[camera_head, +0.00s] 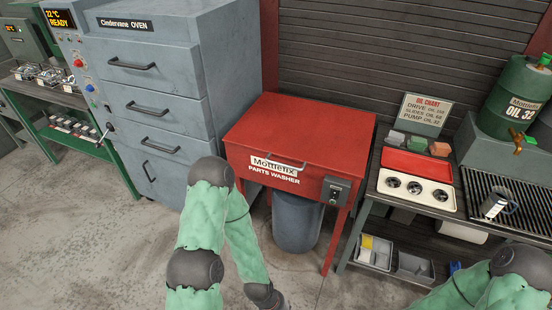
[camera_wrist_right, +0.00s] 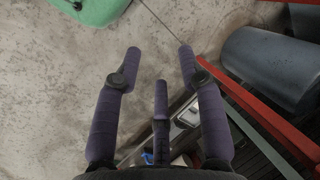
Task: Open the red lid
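The red lid (camera_head: 300,122) lies shut on top of the red parts washer (camera_head: 258,178). A bar handle (camera_head: 280,162) sits at its front edge, above the white label. My left arm reaches up in front of the washer's left side and bends back down; its gripper is out of view. My right arm shows at the bottom right of the head view, with its gripper out of that frame. In the right wrist view my right gripper (camera_wrist_right: 160,52) has its fingers spread, with nothing between them, above the floor near the washer's legs. The lid is not visible there.
A grey drum (camera_head: 297,220) stands under the washer, with a control box (camera_head: 335,191) at its front right. A grey oven (camera_head: 150,95) stands close on the left. A bench (camera_head: 458,240) with trays and an oil drum (camera_head: 520,95) stands on the right.

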